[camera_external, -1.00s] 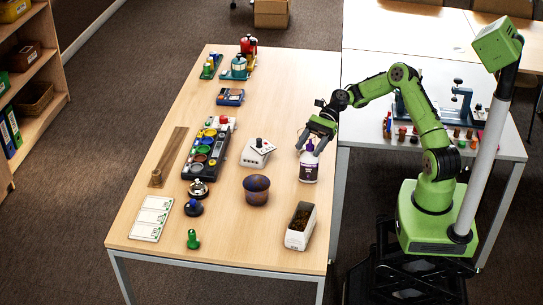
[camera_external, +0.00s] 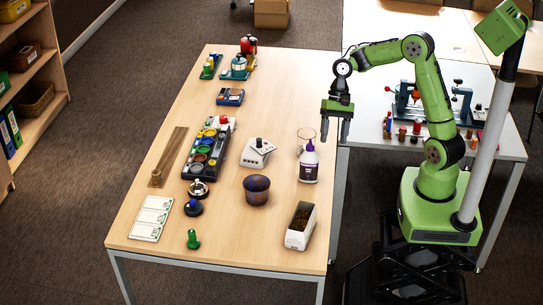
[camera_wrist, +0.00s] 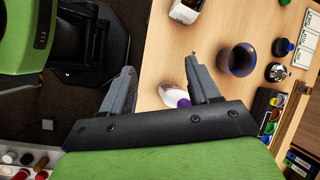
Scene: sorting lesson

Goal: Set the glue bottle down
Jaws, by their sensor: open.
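The glue bottle (camera_external: 309,164) is white with a purple label and a purple cap. It stands upright on the wooden table (camera_external: 276,230) near its right edge. In the wrist view the bottle (camera_wrist: 171,95) shows beyond and between my fingers. My gripper (camera_external: 336,135) is open and empty. It hangs fingers down, above and to the right of the bottle, by the table's right edge. The fingers are apart from the bottle. My gripper also shows in the wrist view (camera_wrist: 160,80).
A clear glass (camera_external: 305,138) stands just behind the bottle. A dark bowl (camera_external: 256,189) is to its left and a white box with brown contents (camera_external: 300,226) is in front.

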